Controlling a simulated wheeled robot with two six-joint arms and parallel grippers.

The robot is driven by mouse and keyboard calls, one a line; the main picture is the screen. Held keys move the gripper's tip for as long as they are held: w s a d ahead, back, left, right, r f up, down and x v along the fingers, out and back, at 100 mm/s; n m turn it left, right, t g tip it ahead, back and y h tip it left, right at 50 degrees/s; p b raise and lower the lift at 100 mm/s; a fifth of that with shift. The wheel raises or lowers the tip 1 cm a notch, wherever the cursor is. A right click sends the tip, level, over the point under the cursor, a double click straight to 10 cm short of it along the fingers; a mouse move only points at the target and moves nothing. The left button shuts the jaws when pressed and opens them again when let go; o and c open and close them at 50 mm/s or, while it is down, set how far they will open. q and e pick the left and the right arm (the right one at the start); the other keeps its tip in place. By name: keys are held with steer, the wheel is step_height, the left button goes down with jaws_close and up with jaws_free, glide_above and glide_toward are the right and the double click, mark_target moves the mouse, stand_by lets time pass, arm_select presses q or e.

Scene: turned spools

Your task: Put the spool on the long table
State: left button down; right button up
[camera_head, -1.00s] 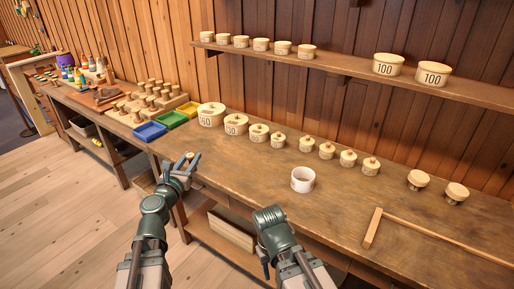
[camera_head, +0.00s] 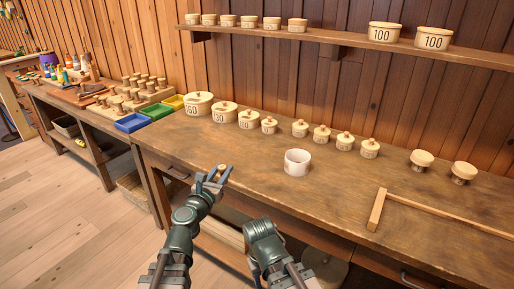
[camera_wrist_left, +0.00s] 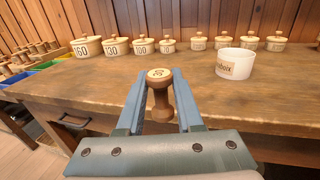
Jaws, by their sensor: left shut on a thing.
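The spool (camera_wrist_left: 159,95) is turned wood with a pale, marked top and a darker waist and foot. My left gripper (camera_wrist_left: 160,100) is shut on it and holds it upright between its two blue-grey fingers. In the head view the spool (camera_head: 221,168) shows small between the fingertips of the left gripper (camera_head: 217,174). It is close to the front edge of the long wooden table (camera_head: 335,190); I cannot tell its exact height above the top. My right arm shows at the bottom of the head view, but its gripper does not show.
A white labelled cup (camera_head: 297,162) stands on the table near the spool. Lidded pots (camera_head: 198,103) line the back, with two mushroom-shaped pieces (camera_head: 463,172) at right. A wooden T-shaped bar (camera_head: 378,210) lies at right. The front strip left of the cup is clear.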

arm_select(q)
steer(key=x, duration=0.5)
steer(key=f+b+x, duration=0.1)
steer(key=x, duration=1)
steer(key=shift+d+f, duration=0.25)
steer(key=shift+s+f+b, duration=0.1)
steer(key=shift+f+b, duration=1.65)
steer(key=shift+b, duration=0.2)
steer(key=shift+f, duration=0.2)
steer(key=c, duration=0.6)
jaws_free()
steer(key=shift+r, duration=0.1)
steer(key=shift+o, duration=0.2)
